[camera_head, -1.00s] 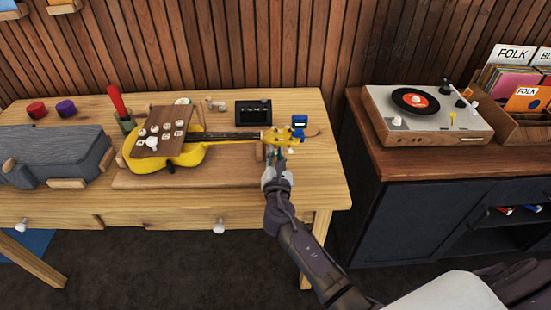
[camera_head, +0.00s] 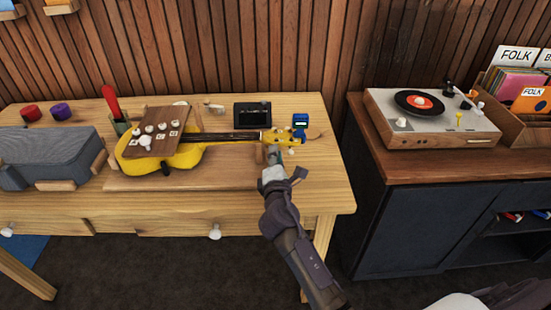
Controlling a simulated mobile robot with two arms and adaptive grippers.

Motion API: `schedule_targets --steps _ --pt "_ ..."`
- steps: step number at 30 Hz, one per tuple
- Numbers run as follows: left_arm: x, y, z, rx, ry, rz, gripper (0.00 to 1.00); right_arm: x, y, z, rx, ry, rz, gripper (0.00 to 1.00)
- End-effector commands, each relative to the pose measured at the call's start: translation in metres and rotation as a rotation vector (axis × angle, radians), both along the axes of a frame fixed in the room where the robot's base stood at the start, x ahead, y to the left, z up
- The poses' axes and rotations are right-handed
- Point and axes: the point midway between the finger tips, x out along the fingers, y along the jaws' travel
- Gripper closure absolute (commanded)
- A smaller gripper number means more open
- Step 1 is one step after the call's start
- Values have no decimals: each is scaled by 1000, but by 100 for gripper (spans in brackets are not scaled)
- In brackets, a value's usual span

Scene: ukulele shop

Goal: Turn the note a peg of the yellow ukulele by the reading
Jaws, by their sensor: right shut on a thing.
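The yellow ukulele (camera_head: 190,155) lies on a wooden board on the workbench, neck pointing right. Its yellow headstock (camera_head: 284,136) is at the right end, with a pale peg (camera_head: 291,152) showing at its near edge. A small blue device with a lit screen (camera_head: 301,121) is at the headstock's far side. My right gripper (camera_head: 271,151) is at the near side of the headstock, shut on a peg there; its fingertips and the held peg are largely hidden, and the peg's note cannot be read. My left gripper is not in view.
A wooden plate with several labelled white knobs (camera_head: 157,132) lies over the ukulele body. A black display box (camera_head: 252,114) stands behind the neck. A grey case (camera_head: 45,153) is at the left; a record player (camera_head: 432,117) sits on the right cabinet.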

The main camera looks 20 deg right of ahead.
Motion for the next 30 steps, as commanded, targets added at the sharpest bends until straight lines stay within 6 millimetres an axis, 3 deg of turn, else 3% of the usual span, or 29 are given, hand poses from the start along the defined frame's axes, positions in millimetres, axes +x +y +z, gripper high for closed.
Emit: schedule_targets --steps 19,20,21,30 --pt "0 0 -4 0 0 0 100 0 0 -1 49 -16 -1 100" --pt "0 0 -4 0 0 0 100 0 0 -1 49 -16 -1 79" --pt "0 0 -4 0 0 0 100 0 0 -1 48 -15 -1 73" --pt "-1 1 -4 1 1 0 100 -1 0 0 47 -16 0 71"
